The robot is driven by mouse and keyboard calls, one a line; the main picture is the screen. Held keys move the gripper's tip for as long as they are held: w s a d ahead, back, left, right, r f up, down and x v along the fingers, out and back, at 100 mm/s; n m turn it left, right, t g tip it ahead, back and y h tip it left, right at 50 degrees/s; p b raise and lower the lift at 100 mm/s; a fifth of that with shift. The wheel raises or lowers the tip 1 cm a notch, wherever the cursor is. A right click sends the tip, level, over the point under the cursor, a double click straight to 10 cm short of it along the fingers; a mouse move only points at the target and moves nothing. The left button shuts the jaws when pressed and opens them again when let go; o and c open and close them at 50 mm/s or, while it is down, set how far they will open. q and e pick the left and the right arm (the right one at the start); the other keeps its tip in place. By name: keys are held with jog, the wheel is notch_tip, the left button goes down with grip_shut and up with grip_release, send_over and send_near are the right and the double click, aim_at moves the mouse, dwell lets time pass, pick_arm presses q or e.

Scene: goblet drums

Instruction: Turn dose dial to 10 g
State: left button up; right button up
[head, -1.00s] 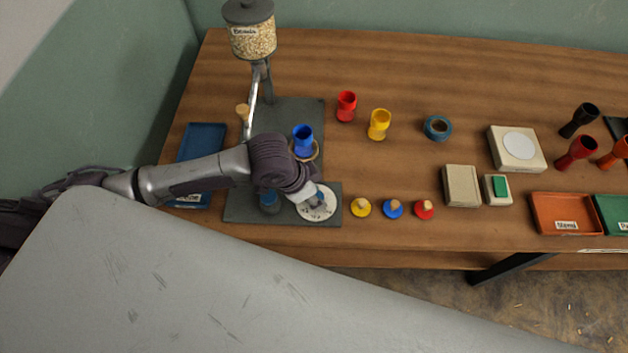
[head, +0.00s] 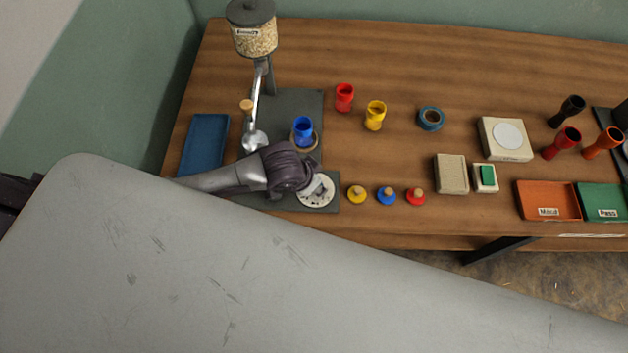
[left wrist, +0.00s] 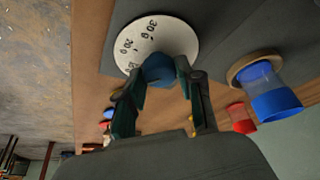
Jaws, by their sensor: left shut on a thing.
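The white dose dial (head: 316,200) lies flat on the front right part of the dark grey dispenser base. In the left wrist view the dial plate (left wrist: 172,38) carries the marks 20 g and 30 g, with another mark partly covered near the knob. My left gripper (head: 318,187) is over the dial. In the left wrist view its two fingers (left wrist: 162,76) are closed around the blue round knob (left wrist: 157,67) at the dial. The knob's pointer is hidden, so its setting cannot be read. My right gripper is not in view.
A blue cup (head: 303,129) stands on the dispenser's round rest behind the dial. The bean hopper (head: 252,32) rises at the back. Yellow (head: 357,194), blue (head: 387,196) and red (head: 416,197) stoppers sit right of the dial. A blue tray (head: 205,143) lies left.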

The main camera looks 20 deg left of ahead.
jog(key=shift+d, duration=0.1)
pick_arm(q)
jog(key=o, duration=1.1)
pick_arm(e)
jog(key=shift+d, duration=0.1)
pick_arm(q)
jog(key=shift+r, duration=0.1)
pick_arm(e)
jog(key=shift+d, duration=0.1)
pick_arm(q)
jog(key=v, duration=1.2)
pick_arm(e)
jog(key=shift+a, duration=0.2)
